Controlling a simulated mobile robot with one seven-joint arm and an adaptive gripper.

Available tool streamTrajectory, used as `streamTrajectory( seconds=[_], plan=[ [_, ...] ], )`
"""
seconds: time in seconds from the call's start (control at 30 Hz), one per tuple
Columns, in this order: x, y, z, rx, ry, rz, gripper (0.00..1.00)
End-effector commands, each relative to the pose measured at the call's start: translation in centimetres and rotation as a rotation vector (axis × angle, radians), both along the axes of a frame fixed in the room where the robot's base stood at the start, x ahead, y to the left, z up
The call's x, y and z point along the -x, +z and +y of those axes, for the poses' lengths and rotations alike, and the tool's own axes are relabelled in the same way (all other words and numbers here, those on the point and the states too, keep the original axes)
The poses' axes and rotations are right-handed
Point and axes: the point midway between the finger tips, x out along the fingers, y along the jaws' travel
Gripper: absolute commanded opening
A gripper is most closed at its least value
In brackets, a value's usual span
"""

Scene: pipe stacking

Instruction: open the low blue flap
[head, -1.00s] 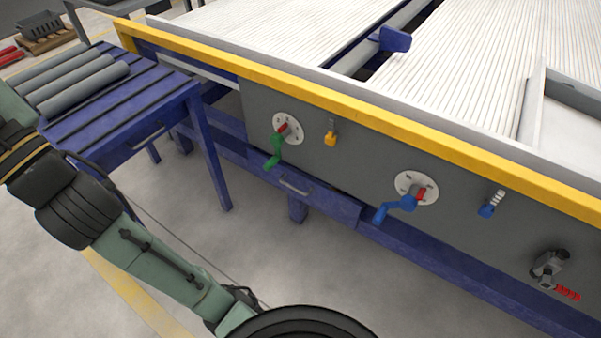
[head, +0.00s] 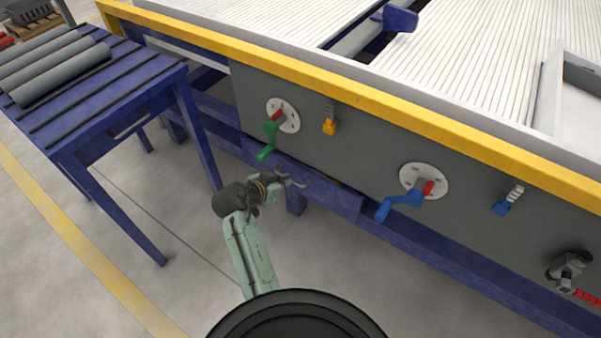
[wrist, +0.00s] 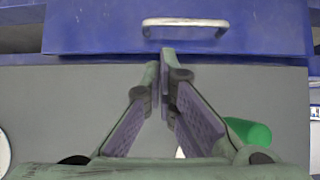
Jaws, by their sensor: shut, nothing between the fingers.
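The low blue flap (head: 338,203) is a blue panel below the grey side wall of the machine and looks closed. Its metal bar handle (wrist: 185,23) shows whole near the top of the wrist view. My gripper (head: 283,178) is beside the handle in the head view, small and partly hidden by its own wrist. In the wrist view my gripper (wrist: 164,62) is shut and empty. Its fingertips appear just below the flap's edge and apart from the handle. The flap (wrist: 95,28) spans the top of that view.
A green crank (head: 269,140) hangs above and left of my gripper; a green part (wrist: 248,132) shows beside the right finger. A yellow latch (head: 329,127) and a blue crank (head: 405,200) are farther right. A blue table (head: 60,140) with grey pipes (head: 55,70) stands left.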

Motion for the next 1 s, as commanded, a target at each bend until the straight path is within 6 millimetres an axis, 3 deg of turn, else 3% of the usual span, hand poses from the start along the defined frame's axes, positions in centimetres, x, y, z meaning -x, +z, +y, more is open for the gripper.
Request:
streamTrajectory(
  seconds=[0.17,0.6,1.0],
  plan=[
    [-0.8,-0.8,-0.7,0.002,-0.003,0.003,0.00],
    [-5.6,-5.1,-4.0,0.000,0.001,0.001,0.00],
    [-6.4,-6.1,-4.6,-0.001,0.002,0.001,0.00]
  ],
)
